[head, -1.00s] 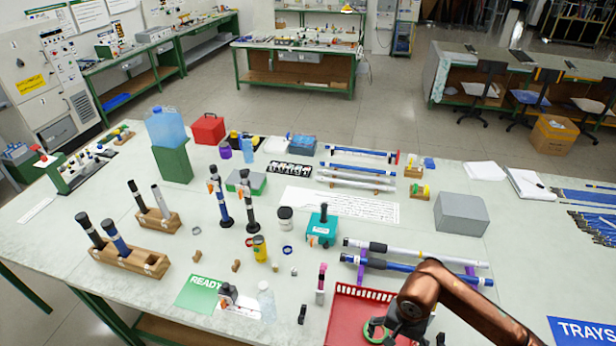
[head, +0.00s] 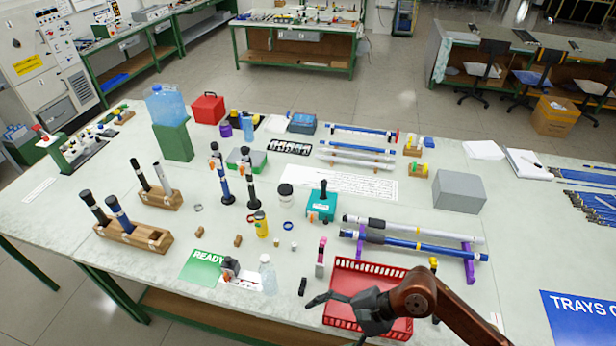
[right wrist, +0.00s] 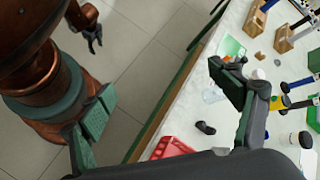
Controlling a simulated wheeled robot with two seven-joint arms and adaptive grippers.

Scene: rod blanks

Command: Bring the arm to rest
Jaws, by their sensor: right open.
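My right arm (head: 440,303) comes in from the lower right in the head view. Its gripper (head: 335,320) is beside and partly over the front of the red tray (head: 372,268). In the right wrist view the right gripper (right wrist: 165,82) has its two dark fingers wide apart. A small dark gripper, which seems to be my left one (right wrist: 92,38), hangs over the floor near my copper body in that view. It is too small to tell if it is open. My left arm is outside the head view.
The table edge (right wrist: 172,90) runs below the right gripper. A clear bottle (head: 268,275), a small black piece (head: 302,287) and a green READY card (head: 203,267) lie left of the tray. A rod rack with purple supports (head: 469,262) stands behind it. Floor in front is clear.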

